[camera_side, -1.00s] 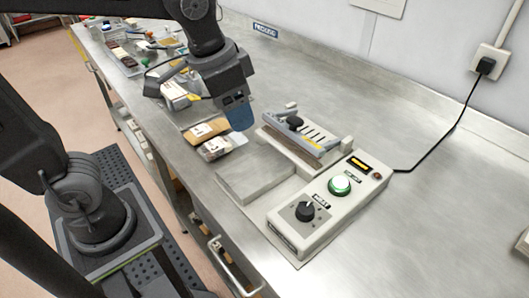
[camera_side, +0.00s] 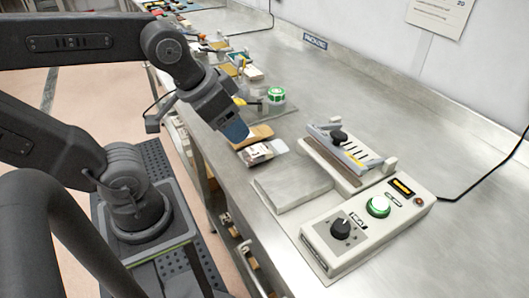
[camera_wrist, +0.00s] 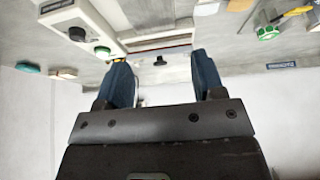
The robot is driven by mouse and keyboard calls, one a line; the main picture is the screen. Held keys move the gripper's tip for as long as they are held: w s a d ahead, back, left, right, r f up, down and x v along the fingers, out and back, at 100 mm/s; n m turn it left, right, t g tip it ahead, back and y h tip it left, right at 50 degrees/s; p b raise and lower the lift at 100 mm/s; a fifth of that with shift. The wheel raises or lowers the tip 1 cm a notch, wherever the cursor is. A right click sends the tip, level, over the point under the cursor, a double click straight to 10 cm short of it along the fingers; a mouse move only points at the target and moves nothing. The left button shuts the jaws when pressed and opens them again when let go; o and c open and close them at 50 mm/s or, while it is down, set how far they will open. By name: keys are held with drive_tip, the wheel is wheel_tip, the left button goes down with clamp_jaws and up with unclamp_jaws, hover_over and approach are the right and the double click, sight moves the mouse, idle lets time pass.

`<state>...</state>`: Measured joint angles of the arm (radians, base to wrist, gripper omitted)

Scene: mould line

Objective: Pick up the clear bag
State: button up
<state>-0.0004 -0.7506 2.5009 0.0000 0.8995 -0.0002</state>
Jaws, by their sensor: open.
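A small clear bag with dark and pale contents (camera_side: 257,154) lies flat on the steel bench in the side view; its see-through end points right. I take this for the clear bag. A brown packet (camera_side: 262,132) lies just behind it. My gripper (camera_side: 236,131) has blue fingers and hangs tilted at the near left of the two packets, partly in front of the brown one. I cannot tell its exact height. In the wrist view my gripper (camera_wrist: 162,78) has its fingers wide apart with nothing held between them. The bag is not clearly seen there.
A bag sealer (camera_side: 345,148) and a control box with knob and green button (camera_side: 368,222) stand to the right. A flat metal plate (camera_side: 291,186) lies in front of the sealer. A green-topped round item (camera_side: 276,95) stands behind the packets. The bench behind the sealer is clear.

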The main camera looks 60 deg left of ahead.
drive_tip(key=shift+o, duration=0.7)
